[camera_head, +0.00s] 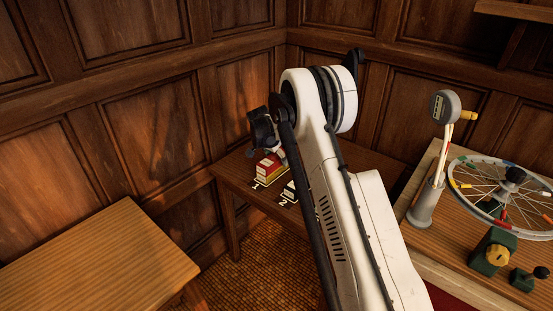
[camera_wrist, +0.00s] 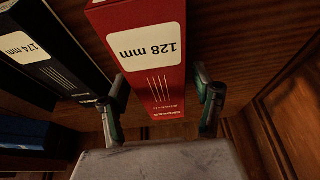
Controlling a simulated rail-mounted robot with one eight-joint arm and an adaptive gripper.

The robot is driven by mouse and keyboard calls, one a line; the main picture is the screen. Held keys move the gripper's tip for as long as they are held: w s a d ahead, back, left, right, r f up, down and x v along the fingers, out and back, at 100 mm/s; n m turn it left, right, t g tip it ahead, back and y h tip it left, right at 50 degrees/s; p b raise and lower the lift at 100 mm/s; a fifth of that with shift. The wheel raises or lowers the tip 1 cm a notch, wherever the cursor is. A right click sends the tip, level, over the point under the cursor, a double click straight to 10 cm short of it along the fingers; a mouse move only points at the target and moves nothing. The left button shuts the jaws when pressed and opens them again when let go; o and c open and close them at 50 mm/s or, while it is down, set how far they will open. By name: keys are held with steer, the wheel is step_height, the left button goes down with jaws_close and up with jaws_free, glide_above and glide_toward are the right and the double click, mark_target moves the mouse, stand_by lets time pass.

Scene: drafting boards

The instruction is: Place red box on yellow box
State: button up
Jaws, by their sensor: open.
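The red box (camera_wrist: 150,60) carries a white "128 mm" label in the wrist view. My gripper (camera_wrist: 160,92) is open, with one finger on each side of the red box's near end. I cannot tell whether the fingers touch it. In the head view the red box (camera_head: 266,161) shows small on the far table, just below my gripper (camera_head: 279,154), which my arm partly hides. The wrist view shows no yellow box.
A black box (camera_wrist: 45,60) labelled "174 mm" is left of the red box, with a blue object (camera_wrist: 30,133) nearby. The far table (camera_head: 232,172) meets panelled walls. A spoked wheel (camera_head: 500,190) and tools occupy the right table. The left table (camera_head: 95,250) is bare.

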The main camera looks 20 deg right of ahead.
steer(key=shift+r, duration=0.25)
steer(key=v, duration=1.2)
steer(key=s+a+r+n+t+y, duration=0.1)
steer(key=s+a+r+n, duration=0.2)
steer(key=s+r, duration=0.7)
steer(key=s+a+r+n+t+y, duration=0.1)
steer(key=s+a+r+n, duration=0.2)
steer(key=s+r, duration=0.7)
steer(key=s+a+f+n+t, duration=0.1)
steer(key=s+n, duration=0.1)
steer(key=s, duration=0.7)
steer(key=s+a+f+n+t+y, duration=0.1)
steer(key=s+a+f+n, duration=0.1)
steer(key=s, duration=0.8)
steer(key=s+a+f+n+t+y, duration=0.1)
steer(key=s+f+n, duration=0.1)
steer(key=s, duration=0.7)
steer(key=shift+s+a+p, duration=0.35)
steer(key=shift+a, duration=0.05)
steer(key=shift+f, duration=0.2)
